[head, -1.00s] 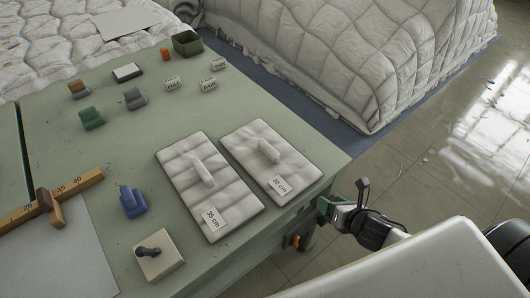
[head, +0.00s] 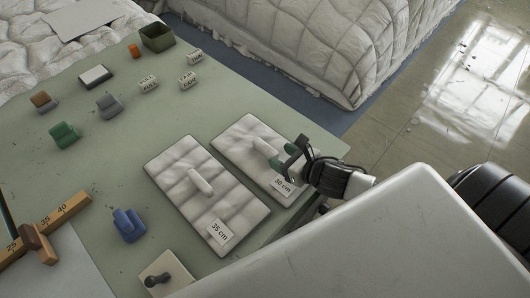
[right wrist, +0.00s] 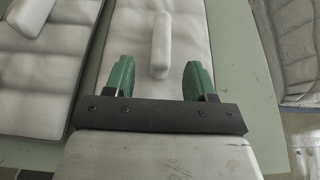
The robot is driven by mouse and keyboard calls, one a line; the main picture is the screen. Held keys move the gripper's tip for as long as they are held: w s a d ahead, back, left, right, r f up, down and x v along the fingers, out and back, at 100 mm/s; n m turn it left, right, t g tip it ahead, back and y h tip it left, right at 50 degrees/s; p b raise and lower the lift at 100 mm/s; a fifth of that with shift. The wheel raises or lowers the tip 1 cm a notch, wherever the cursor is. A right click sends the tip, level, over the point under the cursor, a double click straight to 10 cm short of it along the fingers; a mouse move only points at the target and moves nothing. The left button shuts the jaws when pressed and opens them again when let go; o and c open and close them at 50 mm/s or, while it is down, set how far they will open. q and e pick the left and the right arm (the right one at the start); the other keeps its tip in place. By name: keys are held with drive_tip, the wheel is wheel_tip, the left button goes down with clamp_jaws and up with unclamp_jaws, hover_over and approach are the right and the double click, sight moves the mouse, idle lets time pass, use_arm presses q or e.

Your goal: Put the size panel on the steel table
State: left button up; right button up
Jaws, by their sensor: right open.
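Two quilted pale panels lie flat side by side on the green table (head: 105,185). The left one, tagged 35 cm (head: 180,170), has a white bar handle. The right one, tagged 30 cm (head: 240,138), also has a bar handle (head: 265,148), partly hidden by my right gripper (head: 277,160). That gripper is open and empty over the 30 cm panel. In the right wrist view its green fingers (right wrist: 158,76) stand either side of the near end of the handle (right wrist: 161,45); I cannot tell whether they are level with it. My left gripper is out of view.
A blue block (head: 128,225), a cream block with a dark knob (head: 165,275) and a wooden ruler (head: 60,220) lie to the left. Small blocks, word tags (head: 188,80) and a green box (head: 157,38) stand farther back.

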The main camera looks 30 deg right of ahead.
sight(270, 149)
drive_tip(key=shift+w+a+f, duration=0.1)
drive_tip(key=shift+w, duration=0.2)
drive_tip(key=x, duration=0.3)
drive_tip(key=p+x, duration=0.1)
drive_tip(key=x, duration=0.1)
drive_tip(key=shift+w+r, duration=0.25)
drive_tip(key=shift+w, duration=0.05)
drive_tip(key=shift+c, duration=0.9)
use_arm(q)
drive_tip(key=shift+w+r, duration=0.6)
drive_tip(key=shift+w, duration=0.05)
use_arm(e)
clamp_jaws()
